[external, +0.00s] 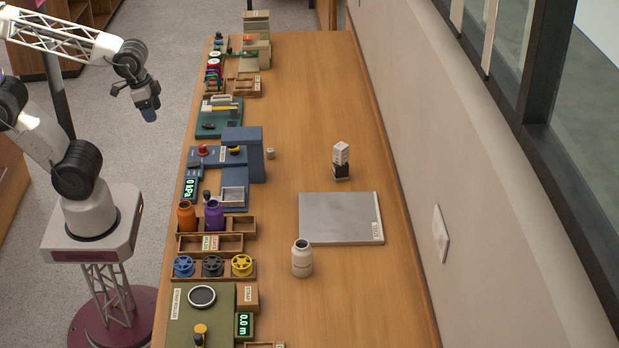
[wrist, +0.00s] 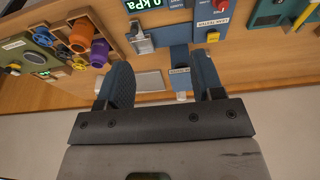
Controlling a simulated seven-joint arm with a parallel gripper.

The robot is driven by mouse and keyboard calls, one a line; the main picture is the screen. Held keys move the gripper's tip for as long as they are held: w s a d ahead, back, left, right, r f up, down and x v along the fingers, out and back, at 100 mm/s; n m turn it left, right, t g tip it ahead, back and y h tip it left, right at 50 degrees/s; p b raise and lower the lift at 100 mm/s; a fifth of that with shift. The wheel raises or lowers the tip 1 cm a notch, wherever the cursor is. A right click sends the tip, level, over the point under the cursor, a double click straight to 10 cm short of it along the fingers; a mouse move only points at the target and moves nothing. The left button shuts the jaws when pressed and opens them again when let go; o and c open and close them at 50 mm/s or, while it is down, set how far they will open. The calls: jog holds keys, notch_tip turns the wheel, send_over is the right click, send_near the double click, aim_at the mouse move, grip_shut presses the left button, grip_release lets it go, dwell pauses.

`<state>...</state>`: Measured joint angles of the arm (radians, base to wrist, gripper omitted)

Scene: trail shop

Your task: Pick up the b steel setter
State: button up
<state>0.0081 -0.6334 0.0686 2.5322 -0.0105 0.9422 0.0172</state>
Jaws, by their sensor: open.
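My gripper (external: 149,112) hangs in the air left of the long wooden bench, clear of everything on it. In the wrist view my gripper (wrist: 160,64) shows two blue fingers spread apart with nothing held between them. I cannot pick out a b steel setter by any readable label. A small pale piece (wrist: 181,96) shows near the right finger in the wrist view, perhaps the same cylinder.
The far right is clear.

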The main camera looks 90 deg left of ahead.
jog(key=shift+r, duration=0.1)
jog(key=w+v, duration=0.1)
jog(key=v, duration=0.3)
jog(key=w+a+r+n+h, duration=0.15)
jog(key=w+n+h, duration=0.25)
jog(key=w+n, duration=0.4)
jog(key=w+a+n+h, duration=0.3)
jog(key=w+n, duration=0.3)
jog(key=w, duration=0.3)
jog(key=w+a+n+t+h, duration=0.4)
jog(key=w+a+n+t, duration=0.1)
jog(key=w+a+n, duration=0.8)
jog(key=shift+m, duration=0.8)
jog(key=f, duration=0.9)
jog(key=a+f, duration=0.1)
jog(key=f, duration=1.8)
jog(key=shift+s+a, duration=0.25)
jog(key=shift+a, duration=0.05)
jog(key=shift+f, duration=0.3)
jog(key=shift+d, duration=0.1)
